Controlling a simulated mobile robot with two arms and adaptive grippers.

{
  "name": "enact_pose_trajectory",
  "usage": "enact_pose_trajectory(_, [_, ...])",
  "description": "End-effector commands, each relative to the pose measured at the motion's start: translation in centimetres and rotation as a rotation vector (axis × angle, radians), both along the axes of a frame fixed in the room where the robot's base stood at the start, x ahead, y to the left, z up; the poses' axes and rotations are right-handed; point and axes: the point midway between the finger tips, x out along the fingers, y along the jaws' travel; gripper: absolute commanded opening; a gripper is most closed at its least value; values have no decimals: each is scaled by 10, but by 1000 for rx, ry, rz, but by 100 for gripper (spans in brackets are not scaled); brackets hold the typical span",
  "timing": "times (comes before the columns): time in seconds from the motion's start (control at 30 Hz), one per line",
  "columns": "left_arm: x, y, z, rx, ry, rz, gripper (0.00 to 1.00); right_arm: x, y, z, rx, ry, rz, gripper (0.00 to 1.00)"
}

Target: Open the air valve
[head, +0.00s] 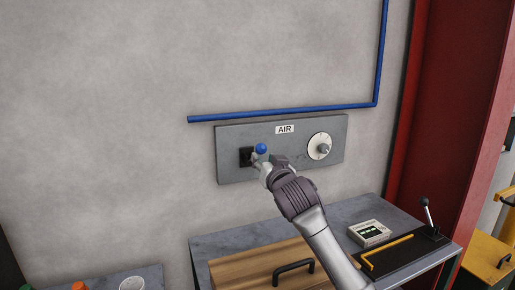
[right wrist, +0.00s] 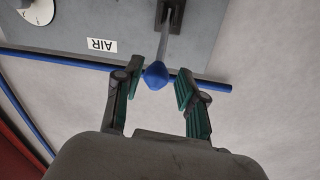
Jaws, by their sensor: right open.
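The air valve lever has a blue ball knob (head: 261,148) and a dark mount (head: 246,157) on the left of the grey panel marked AIR (head: 228,147). My right gripper (head: 267,164) is at the knob, partly hiding the lever in the head view. In the right wrist view the blue knob (right wrist: 157,75) and its grey stem (right wrist: 164,42) show between the open fingers of my right gripper (right wrist: 158,84). There is a gap on both sides of the knob. My left gripper is in neither view.
A white dial (head: 320,146) sits on the panel's right. A blue pipe (head: 290,111) runs above it. Below, a workbench carries a wooden box lid with a black handle (head: 293,270), a meter (head: 369,234) and a yellow rod (head: 385,250). A black-knobbed lever (head: 427,212) stands at right.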

Motion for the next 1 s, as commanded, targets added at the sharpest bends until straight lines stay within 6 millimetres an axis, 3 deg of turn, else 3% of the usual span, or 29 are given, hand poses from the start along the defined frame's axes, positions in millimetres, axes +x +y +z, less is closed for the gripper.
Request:
enact_pose_trajectory(0.2, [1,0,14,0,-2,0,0,38,8,3,-1,1,0,40])
enact_pose_trajectory(0.4, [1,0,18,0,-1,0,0,59,12,1,0,1,0,40])
enact_pose_trajectory(0.87, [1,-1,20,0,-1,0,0,67,14,0,0,-1,2,40])
enact_pose_trajectory(1.0, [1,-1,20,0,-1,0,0,67,14,0,0,0,1,19])
